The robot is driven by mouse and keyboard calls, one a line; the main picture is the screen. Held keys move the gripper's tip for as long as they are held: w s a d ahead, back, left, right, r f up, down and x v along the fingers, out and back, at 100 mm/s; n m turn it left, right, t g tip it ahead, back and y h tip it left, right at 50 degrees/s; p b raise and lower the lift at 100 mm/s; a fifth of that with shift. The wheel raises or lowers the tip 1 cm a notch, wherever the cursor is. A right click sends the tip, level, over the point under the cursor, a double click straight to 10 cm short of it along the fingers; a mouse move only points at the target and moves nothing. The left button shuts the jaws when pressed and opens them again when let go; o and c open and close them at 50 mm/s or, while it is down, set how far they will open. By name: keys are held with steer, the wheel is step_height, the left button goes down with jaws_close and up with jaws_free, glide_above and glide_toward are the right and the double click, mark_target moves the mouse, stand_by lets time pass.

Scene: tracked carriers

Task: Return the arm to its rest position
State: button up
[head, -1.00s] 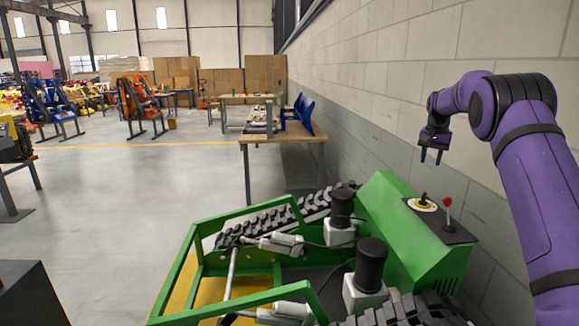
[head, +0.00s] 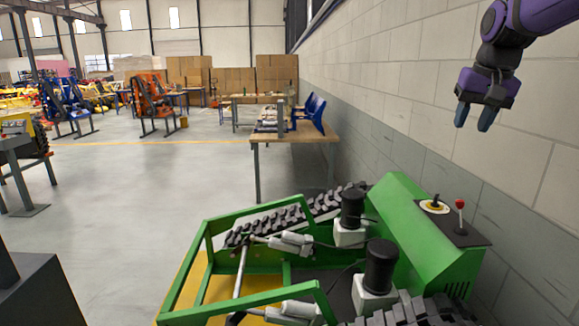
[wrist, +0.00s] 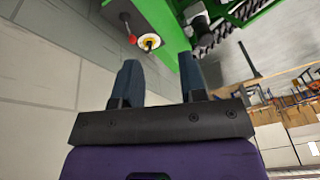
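My gripper (head: 475,115) is at the upper right of the head view, high in front of the block wall, with its fingers pointing down. In the wrist view my gripper (wrist: 158,85) shows two blue-grey fingers held apart with nothing between them. My purple arm (head: 552,14) enters from the top right corner. The gripper is well above the green tracked carrier (head: 415,245) and touches nothing.
The carrier's sloped panel carries a red-knobbed lever (head: 460,212) and a black knob on a yellow-and-white disc (head: 435,206). The wall (head: 390,90) runs along the right. A wooden table (head: 290,137) stands beyond the carrier. Open floor (head: 130,210) lies left.

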steer(key=s+a+f+n, duration=0.1)
steer(key=s+a+f, duration=0.1)
steer(key=s, duration=0.7)
steer(key=s+a+f+n+t, duration=0.1)
steer(key=s+a+f, duration=0.1)
steer(key=s, duration=0.7)
steer(key=s+a+f+n+t, duration=0.1)
steer(key=s+f, duration=0.3)
steer(key=s, duration=0.4)
steer(key=shift+s+a+f+n, duration=0.3)
steer(key=shift+s+a+f, duration=0.1)
steer(key=shift+a, duration=0.35)
